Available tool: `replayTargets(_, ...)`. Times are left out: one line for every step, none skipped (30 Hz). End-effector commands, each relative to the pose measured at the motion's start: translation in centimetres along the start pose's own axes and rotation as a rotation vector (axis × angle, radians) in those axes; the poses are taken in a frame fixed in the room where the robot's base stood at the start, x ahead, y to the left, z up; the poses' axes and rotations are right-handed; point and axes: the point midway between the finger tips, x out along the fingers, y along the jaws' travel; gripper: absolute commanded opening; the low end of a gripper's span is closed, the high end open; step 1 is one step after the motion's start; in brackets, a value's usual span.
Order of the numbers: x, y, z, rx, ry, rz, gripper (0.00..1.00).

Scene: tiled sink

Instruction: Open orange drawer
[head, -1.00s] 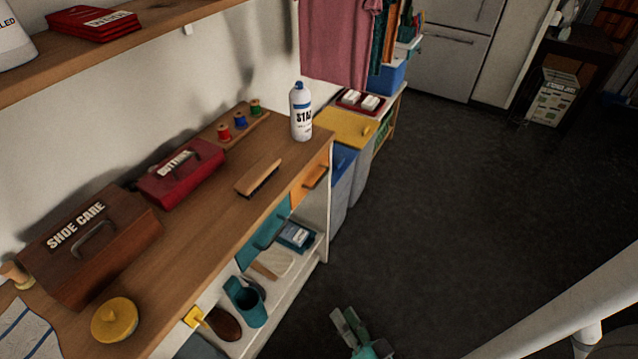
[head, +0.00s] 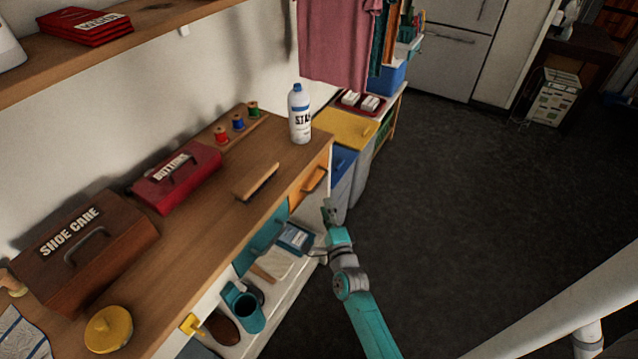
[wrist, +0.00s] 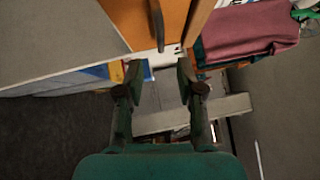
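The orange drawer (head: 299,194) is at the far end of the wooden counter's front and looks shut. Its bar handle (head: 315,179) sticks out from the front. In the wrist view the orange front (wrist: 135,15) is at the top centre, with the dark handle (wrist: 157,25) standing out from it. My gripper (head: 328,212) is just in front of and below the drawer, apart from the handle. In the wrist view my gripper (wrist: 160,77) has its two fingers spread with nothing between them, and the handle lies beyond the fingertips.
Bins (head: 341,165) are just beyond. The dark floor (head: 460,220) at right is clear.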

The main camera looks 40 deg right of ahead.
Motion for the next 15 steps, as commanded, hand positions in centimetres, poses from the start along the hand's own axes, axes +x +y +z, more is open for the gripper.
replayTargets(0.7, -0.1, 0.0, 0.000, 0.000, -0.002, 0.37)
replayTargets(1.1, -0.1, 0.0, -0.001, 0.000, -0.002, 0.37)
replayTargets(1.7, -0.1, 0.0, -0.001, 0.000, -0.002, 0.37)
replayTargets(2.2, -0.1, 0.0, -0.001, -0.001, -0.002, 0.37)
replayTargets(2.8, -0.1, 0.1, -0.001, -0.001, -0.002, 0.37)
replayTargets(3.4, -0.1, 0.1, -0.002, -0.001, -0.001, 0.37)
replayTargets(4.0, -0.1, 0.1, -0.002, -0.001, -0.002, 0.37)
replayTargets(4.5, -0.1, 0.1, -0.002, -0.001, -0.002, 0.37)
replayTargets(5.2, -0.1, 0.1, -0.002, -0.001, -0.002, 0.37)
replayTargets(5.7, -0.1, 0.1, -0.002, -0.001, -0.002, 0.37)
replayTargets(6.2, -0.1, 0.1, -0.003, -0.001, -0.002, 0.37)
replayTargets(6.8, -0.1, 0.1, -0.003, -0.001, -0.002, 0.37)
replayTargets(7.2, -0.1, 0.0, -0.003, 0.000, -0.002, 0.37)
replayTargets(7.7, -0.1, 0.0, -0.003, 0.000, -0.002, 0.37)
replayTargets(8.1, -0.1, 0.0, -0.003, 0.000, -0.001, 0.37)
